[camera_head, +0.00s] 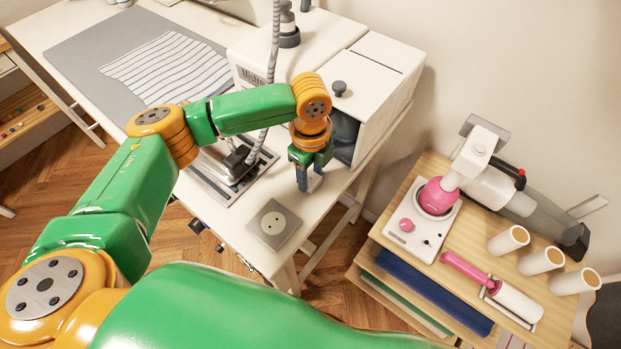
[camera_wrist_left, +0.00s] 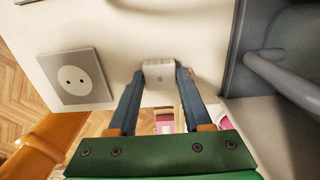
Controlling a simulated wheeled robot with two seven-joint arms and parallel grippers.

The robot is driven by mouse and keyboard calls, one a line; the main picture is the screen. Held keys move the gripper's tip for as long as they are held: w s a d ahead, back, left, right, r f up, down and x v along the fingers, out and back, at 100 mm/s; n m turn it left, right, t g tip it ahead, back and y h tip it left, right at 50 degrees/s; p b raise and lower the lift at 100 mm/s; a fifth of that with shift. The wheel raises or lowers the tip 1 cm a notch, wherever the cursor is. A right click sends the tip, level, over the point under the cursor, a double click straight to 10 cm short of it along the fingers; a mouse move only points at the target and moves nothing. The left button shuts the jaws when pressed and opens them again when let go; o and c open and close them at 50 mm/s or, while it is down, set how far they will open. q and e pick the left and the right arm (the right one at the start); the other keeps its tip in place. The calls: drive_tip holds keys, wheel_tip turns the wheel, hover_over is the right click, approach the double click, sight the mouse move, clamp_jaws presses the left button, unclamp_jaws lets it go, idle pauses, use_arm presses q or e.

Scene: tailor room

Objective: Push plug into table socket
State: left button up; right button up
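The table socket (camera_head: 273,226) is a grey square plate with a round white face and two holes, at the front right corner of the white table. It also shows at the left of the left wrist view (camera_wrist_left: 75,80). My left gripper (camera_head: 309,186) points down over the table, to the right of and behind the socket. In the left wrist view, a small pale plug (camera_wrist_left: 158,73) sits between the fingertips, which appear to touch both its sides. The plug is apart from the socket. Its prongs are hidden. My right gripper is not in view.
A white steam station (camera_head: 385,65) stands close behind my left gripper. An iron (camera_head: 228,163) rests on a metal plate to its left. A wooden cart (camera_head: 425,185) with pink-and-white tools stands at the right.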

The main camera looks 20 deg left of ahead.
sight(311, 178)
use_arm(q)
clamp_jaws()
drive_tip(key=shift+r, duration=0.1)
drive_tip(key=shift+r, duration=0.25)
wheel_tip(311, 178, up, 2)
drive_tip(key=shift+r, duration=0.25)
drive_tip(key=s+a+r+b, duration=0.1)
drive_tip(key=s+a+r, duration=0.2)
drive_tip(key=s+r, duration=0.7)
drive_tip(key=s, duration=0.3)
drive_tip(key=shift+s+a, duration=0.2)
drive_tip(key=shift+s, duration=0.1)
drive_tip(key=shift+d, duration=0.1)
